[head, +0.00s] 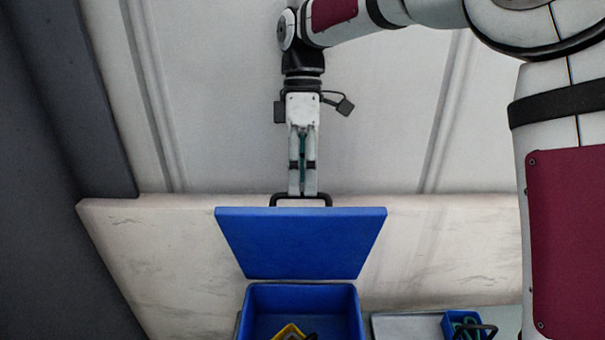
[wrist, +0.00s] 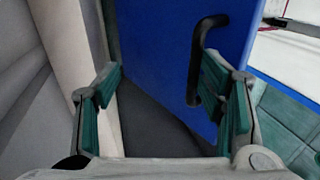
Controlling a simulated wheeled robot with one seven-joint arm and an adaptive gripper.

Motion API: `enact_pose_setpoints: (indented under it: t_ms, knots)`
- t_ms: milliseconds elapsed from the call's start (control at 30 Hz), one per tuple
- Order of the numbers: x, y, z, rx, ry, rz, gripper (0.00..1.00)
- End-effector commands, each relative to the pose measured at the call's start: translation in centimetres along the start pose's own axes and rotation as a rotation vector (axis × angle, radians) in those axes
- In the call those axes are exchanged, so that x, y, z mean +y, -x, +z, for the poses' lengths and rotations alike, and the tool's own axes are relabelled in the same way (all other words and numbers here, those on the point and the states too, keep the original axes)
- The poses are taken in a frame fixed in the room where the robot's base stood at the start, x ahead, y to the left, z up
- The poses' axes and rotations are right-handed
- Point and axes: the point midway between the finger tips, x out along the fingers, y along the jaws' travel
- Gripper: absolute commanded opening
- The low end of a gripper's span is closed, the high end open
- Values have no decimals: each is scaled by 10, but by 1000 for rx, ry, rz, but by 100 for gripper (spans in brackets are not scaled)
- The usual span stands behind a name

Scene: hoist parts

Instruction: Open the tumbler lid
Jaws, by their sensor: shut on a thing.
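The tumbler is a blue open-topped box (head: 302,298) at the bottom centre of the head view. Its flat blue lid (head: 300,243) stands raised behind the opening, with a black bar handle (head: 300,198) at its top edge. My gripper (head: 303,190) points down at this handle and is shut on it. In the wrist view the blue lid (wrist: 160,50) fills the middle, and the handle (wrist: 197,65) lies by the right finger of my gripper (wrist: 165,95). The exact contact between fingers and handle is partly hidden.
Inside the box lies a yellow item (head: 288,332) with dark parts, cut off by the frame. A small blue bin (head: 448,322) with green and black items stands at the lower right, beside a grey tray (head: 405,328). A pale marble-like panel (head: 440,245) stands behind the lid.

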Motion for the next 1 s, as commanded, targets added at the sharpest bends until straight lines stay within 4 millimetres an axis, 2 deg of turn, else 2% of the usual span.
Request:
enact_pose_setpoints:
  t_ms: [33,167,200,500,700,1000]
  knots:
    - [5,-5,3,-7,-4,-1,41]
    - [3,1,3,-6,-4,1,36]
    - [2,6,3,-6,-4,2,30]
    - [-18,60,0,0,-2,4,30]
    - [-29,86,0,0,-1,2,30]
    - [-33,95,0,0,0,1,30]
